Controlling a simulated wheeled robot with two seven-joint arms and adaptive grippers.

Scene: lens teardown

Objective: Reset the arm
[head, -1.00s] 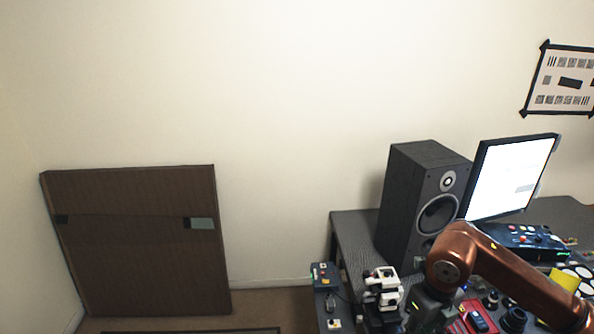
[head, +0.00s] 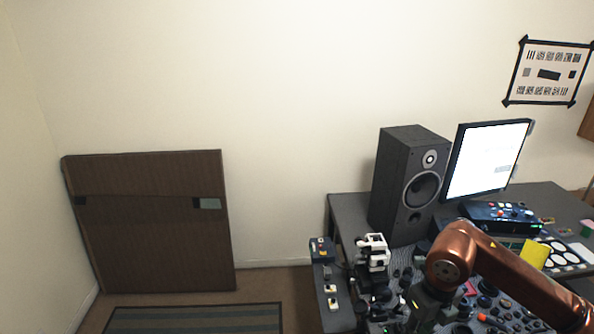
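My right arm, copper-coloured, comes in from the lower right and bends at a rounded joint over the workbench (head: 350,207). A dark grey part hangs below that joint among the dark objects on the bench. Fingertips cannot be made out there, so the state of my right gripper does not show. My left arm and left gripper are not in the picture.
A black speaker (head: 400,185) and a lit monitor (head: 487,160) stand at the bench's back. A control box (head: 500,216), a white-and-black device (head: 374,252) and many small dark parts crowd the bench. A brown panel (head: 150,240) leans on the wall; a striped mat (head: 195,320) lies below.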

